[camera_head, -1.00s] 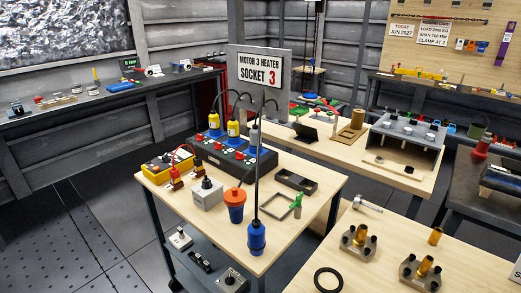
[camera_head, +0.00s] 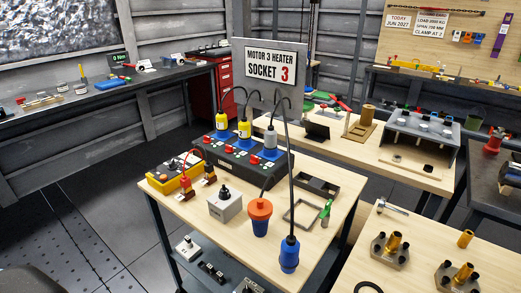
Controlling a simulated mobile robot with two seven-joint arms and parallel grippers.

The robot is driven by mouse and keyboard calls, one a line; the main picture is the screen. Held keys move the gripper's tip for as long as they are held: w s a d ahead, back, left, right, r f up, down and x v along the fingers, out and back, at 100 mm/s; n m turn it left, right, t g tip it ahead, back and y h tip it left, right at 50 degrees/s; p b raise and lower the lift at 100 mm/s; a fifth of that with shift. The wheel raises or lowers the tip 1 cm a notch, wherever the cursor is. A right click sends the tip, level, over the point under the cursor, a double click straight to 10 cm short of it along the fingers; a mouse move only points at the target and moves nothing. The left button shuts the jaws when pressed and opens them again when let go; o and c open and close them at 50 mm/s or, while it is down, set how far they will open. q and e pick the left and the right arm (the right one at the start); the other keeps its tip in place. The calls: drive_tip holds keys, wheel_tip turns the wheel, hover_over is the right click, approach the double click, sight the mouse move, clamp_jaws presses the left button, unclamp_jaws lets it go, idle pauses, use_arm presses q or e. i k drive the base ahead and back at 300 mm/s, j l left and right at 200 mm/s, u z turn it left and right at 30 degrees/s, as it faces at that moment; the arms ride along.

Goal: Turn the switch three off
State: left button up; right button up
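A black socket box (camera_head: 242,163) stands at the back of the near wooden table. Three cabled plugs stand in its blue sockets: a yellow plug (camera_head: 222,122) at left, a yellow plug (camera_head: 244,128) in the middle and a grey plug (camera_head: 270,138) at right. A sign (camera_head: 271,65) behind the box reads "MOTOR 3 HEATER SOCKET 3". Neither of my grippers is in view.
In front of the box stand a grey box with a black knob (camera_head: 225,205), an orange-topped blue connector (camera_head: 260,216) and a blue plug (camera_head: 289,255) on a cable. A yellow box (camera_head: 174,174) is at left. Open floor (camera_head: 110,190) lies left of the table.

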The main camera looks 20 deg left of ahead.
sight(254, 160)
drive_tip(key=j+z, duration=0.45)
drive_tip(key=j, duration=2.35)
drive_tip(key=k+j, duration=0.1)
drive_tip(key=j, duration=0.9)
